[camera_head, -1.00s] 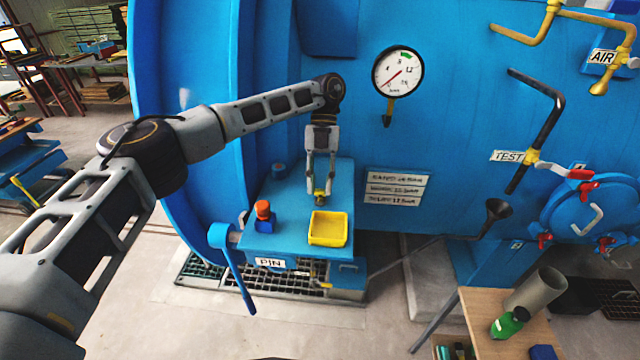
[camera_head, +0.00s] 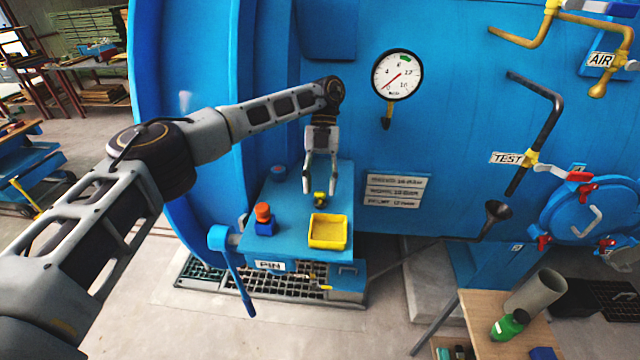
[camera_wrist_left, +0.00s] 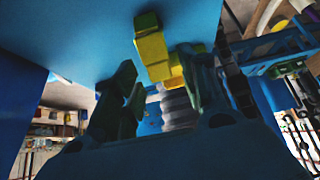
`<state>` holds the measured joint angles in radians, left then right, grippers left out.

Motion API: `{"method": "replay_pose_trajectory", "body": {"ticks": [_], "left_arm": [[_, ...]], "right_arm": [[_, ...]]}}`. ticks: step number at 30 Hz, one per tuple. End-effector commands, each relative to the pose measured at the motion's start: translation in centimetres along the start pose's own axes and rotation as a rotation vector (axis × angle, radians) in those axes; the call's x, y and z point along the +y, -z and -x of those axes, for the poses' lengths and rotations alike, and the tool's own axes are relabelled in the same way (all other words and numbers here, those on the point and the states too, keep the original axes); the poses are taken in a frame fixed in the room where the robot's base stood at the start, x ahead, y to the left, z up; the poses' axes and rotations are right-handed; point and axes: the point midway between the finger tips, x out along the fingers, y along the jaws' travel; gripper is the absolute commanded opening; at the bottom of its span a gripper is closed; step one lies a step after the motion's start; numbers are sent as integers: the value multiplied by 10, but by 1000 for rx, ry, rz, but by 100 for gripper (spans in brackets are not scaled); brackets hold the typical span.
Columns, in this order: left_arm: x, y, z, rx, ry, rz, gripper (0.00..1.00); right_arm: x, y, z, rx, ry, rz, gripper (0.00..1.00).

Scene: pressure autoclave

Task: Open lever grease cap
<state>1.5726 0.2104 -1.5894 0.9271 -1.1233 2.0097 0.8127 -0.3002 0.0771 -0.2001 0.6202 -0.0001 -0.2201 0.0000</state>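A small yellow fitting (camera_head: 320,198) stands on the blue block (camera_head: 282,215) beside the big blue vessel. It also shows as a yellow piece with a dark end in the left wrist view (camera_wrist_left: 153,52). An orange cap (camera_head: 263,211) sits on a small blue base at the block's left. No label tells which part is the lever grease cap. My left gripper (camera_head: 319,190) is above the yellow fitting, pointing down, its fingers spread and empty. The fingers also show apart in the left wrist view (camera_wrist_left: 160,95). My right gripper is in no view.
A yellow tray (camera_head: 327,245) lies on the block in front of the fitting. A blue lever (camera_head: 232,275) hangs at the block's left side, by the PIN label (camera_head: 270,265). The vessel wall with a gauge (camera_head: 397,75) rises behind.

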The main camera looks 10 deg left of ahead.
Motion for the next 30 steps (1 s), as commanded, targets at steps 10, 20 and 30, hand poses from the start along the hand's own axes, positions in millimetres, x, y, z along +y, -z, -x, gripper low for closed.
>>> {"method": "replay_pose_trajectory", "body": {"ticks": [10, 20, 30], "left_arm": [[0, 0, 0, 1, -1, 0, 45], [0, 8, 11, 0, -2, 0, 45], [0, 24, 33, 0, -2, 1, 45]], "right_arm": [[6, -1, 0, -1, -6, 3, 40], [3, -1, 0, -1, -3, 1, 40], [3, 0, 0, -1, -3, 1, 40]]}}
